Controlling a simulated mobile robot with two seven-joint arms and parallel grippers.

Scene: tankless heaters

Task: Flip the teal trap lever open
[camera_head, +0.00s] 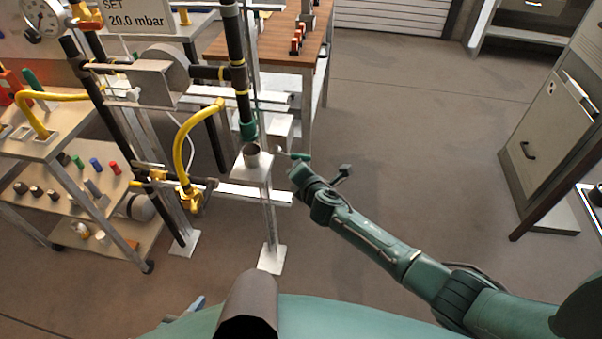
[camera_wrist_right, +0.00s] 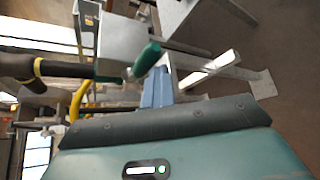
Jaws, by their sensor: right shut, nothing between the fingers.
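The teal trap lever (camera_head: 300,156) sticks out to the right beside the teal fitting (camera_head: 248,130) at the foot of the black vertical pipe. In the right wrist view the lever's teal grip (camera_wrist_right: 146,61) slants up to the right, close above my fingertips. My right gripper (camera_wrist_right: 157,80) is shut and empty, its blue-grey fingers pressed together. I cannot tell whether they touch the lever. In the head view my right arm reaches in from the right and its hand ends just below the lever. My left gripper (camera_head: 193,306) shows only as a small blue-grey piece at the bottom edge.
A grey metal stand (camera_head: 254,168) with a cup stands under the pipe. A yellow hose (camera_head: 180,150) hangs left of it. A cart (camera_head: 120,205) with coloured fittings is at left, a wood-topped bench (camera_head: 265,40) behind. Floor to the right is clear up to a cabinet (camera_head: 545,130).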

